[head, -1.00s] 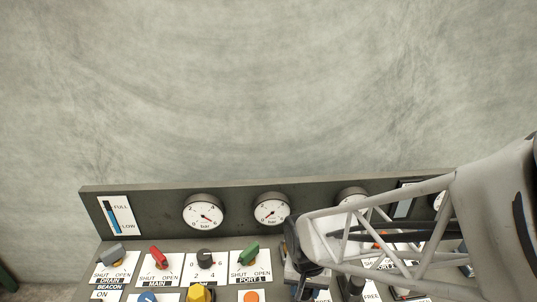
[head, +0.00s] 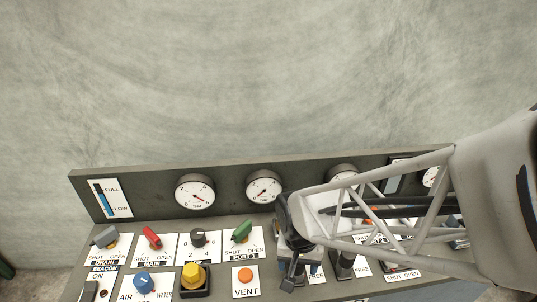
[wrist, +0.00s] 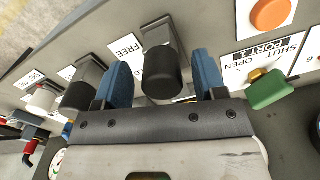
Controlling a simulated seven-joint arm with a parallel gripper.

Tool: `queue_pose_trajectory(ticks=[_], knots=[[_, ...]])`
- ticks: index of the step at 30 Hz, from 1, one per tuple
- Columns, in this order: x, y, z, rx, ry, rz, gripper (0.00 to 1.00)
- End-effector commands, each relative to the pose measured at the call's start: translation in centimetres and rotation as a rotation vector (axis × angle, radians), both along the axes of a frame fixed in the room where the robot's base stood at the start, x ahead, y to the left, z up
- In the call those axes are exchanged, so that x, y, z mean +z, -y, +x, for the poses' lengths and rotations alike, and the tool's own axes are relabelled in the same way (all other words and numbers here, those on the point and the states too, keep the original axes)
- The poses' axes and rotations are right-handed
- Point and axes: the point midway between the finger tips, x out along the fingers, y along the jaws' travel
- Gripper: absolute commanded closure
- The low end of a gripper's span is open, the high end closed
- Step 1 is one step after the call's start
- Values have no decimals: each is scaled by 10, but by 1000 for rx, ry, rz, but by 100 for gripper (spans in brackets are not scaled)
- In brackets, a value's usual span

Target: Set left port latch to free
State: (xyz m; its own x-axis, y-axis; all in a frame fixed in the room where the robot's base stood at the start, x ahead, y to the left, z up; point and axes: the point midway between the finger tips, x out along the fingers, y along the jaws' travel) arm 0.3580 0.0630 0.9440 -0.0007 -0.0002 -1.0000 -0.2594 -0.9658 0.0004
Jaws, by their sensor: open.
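The left port latch has a black-knobbed lever (wrist: 160,72) on a grey base, beside a white FREE label (wrist: 126,46) in the wrist view. My gripper (wrist: 162,66) is open, its two blue fingers on either side of this lever. I cannot tell whether either finger touches it. In the head view the dark lever (head: 289,274) shows just below my gripper, whose fingers are mostly hidden. A second, similar latch (wrist: 84,88) stands to the left in the wrist view, and it also shows in the head view (head: 344,264).
The green PORT 1 knob (wrist: 268,90) and orange VENT button (wrist: 271,13) lie right in the wrist view. The yellow knob (head: 195,278), blue knob (head: 144,283) and red knob (head: 152,237) stand farther left in the head view. Gauges (head: 264,188) line the back panel.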

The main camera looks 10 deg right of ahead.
Motion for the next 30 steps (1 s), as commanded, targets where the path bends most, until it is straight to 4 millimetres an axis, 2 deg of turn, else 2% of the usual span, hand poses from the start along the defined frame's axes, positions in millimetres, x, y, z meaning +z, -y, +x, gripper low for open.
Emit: queue_pose_trajectory(ticks=[18,30], knots=[[66,0,0,0,2,0,35],[75,0,0,0,0,0,35]])
